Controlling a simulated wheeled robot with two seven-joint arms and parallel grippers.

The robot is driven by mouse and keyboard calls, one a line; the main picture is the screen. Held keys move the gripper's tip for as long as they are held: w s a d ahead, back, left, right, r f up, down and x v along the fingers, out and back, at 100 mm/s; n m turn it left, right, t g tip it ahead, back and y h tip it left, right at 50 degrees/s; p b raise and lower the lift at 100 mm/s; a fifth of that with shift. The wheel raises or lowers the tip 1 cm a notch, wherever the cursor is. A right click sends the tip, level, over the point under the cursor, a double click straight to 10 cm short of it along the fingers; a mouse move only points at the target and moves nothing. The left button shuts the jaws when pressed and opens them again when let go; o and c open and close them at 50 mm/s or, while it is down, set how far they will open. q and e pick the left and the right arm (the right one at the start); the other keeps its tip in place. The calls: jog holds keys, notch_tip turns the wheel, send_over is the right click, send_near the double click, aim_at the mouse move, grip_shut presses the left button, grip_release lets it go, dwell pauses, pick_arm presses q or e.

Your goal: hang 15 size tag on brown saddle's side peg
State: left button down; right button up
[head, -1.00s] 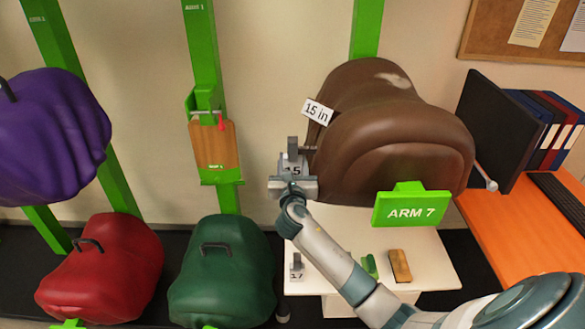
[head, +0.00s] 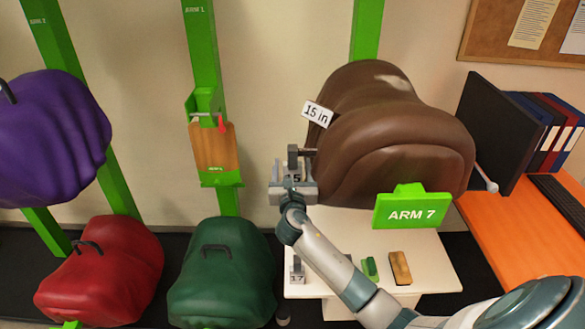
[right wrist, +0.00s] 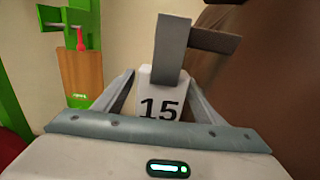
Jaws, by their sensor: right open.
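The brown saddle (head: 405,135) sits on a green stand marked ARM 7, with a "15 in" label at its upper left. Its dark side peg (head: 309,152) sticks out to the left and shows in the right wrist view (right wrist: 217,39). The size tag marked 15 (right wrist: 159,98) has a grey hook on top, which appears to be over the peg. Its contact with the peg is hard to tell. My right gripper (head: 296,180) is open, with its fingers on either side of the tag's body. My left gripper is not in view.
A 17 tag (head: 297,272), a green item (head: 370,267) and a brown block (head: 400,268) are on the white table (head: 435,265) below. Green (head: 222,280), red (head: 105,270) and purple (head: 50,140) saddles stand left. An orange desk (head: 510,235) is right.

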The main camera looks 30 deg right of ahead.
jog(key=shift+s+a, duration=0.1)
jog(key=b+v, duration=0.3)
jog(key=v, duration=1.4)
jog(key=shift+b, duration=0.35)
jog(key=shift+a, duration=0.1)
jog(key=s+a+f+m+g+y, duration=0.1)
jog(key=a+f+m+g+y, duration=0.15)
jog(key=f, duration=1.55)
jog(key=s+a+f+m+g+y, duration=0.1)
jog(key=f+m+g+y, duration=0.25)
jog(key=f, duration=1.35)
jog(key=s+a+f+m+g+y+b, duration=0.15)
jog(key=s+f+m, duration=0.25)
jog(key=s+f, duration=0.5)
jog(key=s+f+m+g, duration=0.25)
jog(key=s+f, duration=0.35)
jog(key=f, duration=0.6)
jog(key=s+f+m+g, duration=0.1)
jog(key=s+f+m, duration=0.4)
jog(key=s, duration=0.6)
jog(key=s+a+f+m+g+y, duration=0.1)
jog(key=s+f+m, duration=0.4)
jog(key=s, duration=0.6)
jog(key=s+a+f+m+g, duration=0.1)
jog(key=s+f+m, duration=0.4)
jog(key=s, duration=0.7)
notch_tip(320, 180, down, 2)
jog(key=shift+a+f+g+y+b, duration=0.1)
jog(key=shift+a+g+y+b, duration=0.2)
jog(key=shift+g, duration=0.4)
